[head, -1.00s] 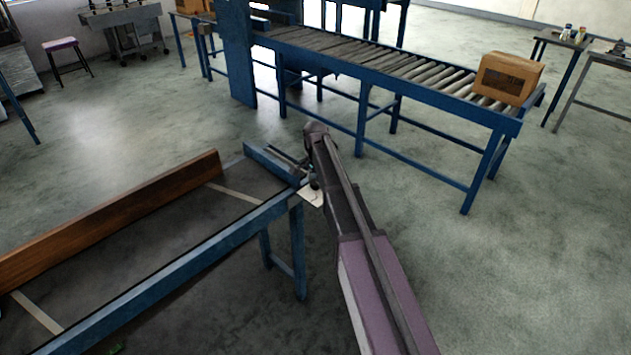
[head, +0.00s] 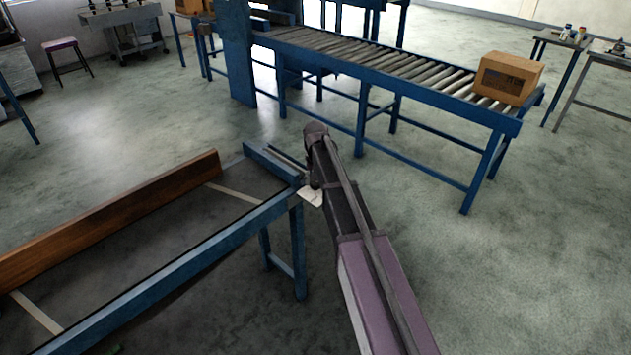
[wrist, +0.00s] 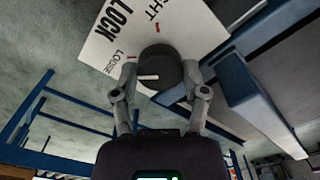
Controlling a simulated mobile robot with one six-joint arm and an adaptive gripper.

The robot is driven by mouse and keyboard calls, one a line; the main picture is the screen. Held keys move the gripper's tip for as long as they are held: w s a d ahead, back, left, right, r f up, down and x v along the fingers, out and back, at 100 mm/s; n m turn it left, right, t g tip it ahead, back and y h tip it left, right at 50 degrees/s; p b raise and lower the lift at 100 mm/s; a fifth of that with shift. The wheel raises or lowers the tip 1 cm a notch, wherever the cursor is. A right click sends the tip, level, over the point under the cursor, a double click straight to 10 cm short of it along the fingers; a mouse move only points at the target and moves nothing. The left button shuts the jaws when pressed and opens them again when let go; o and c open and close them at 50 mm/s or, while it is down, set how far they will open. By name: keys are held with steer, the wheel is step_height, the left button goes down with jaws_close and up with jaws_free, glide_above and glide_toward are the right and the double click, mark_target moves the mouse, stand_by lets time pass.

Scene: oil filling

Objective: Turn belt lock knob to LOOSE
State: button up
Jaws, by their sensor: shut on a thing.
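The belt lock knob (wrist: 162,68) is dark and round, with a white pointer line on its face. It sits on a white label plate (wrist: 103,47) reading "LOCK", with "LOOSE" and a partly hidden "...GHT" beside red ticks. The pointer line points left in the wrist view, close to the LOOSE tick but slightly below it. My gripper (wrist: 160,78) has one finger on each side of the knob and is shut on it. In the head view the plate (head: 311,198) shows at the table's end corner, and my arm hides the knob.
A blue-framed table (head: 200,246) with a wooden side board (head: 120,213) is left of my arm. A roller conveyor (head: 370,62) carrying a cardboard box (head: 508,78) stands beyond. Open floor (head: 540,260) lies to the right.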

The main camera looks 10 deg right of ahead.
stand_by(0.4)
steer(key=o, duration=1.2)
steer(key=shift+c, duration=0.2)
steer(key=shift+m, duration=0.4)
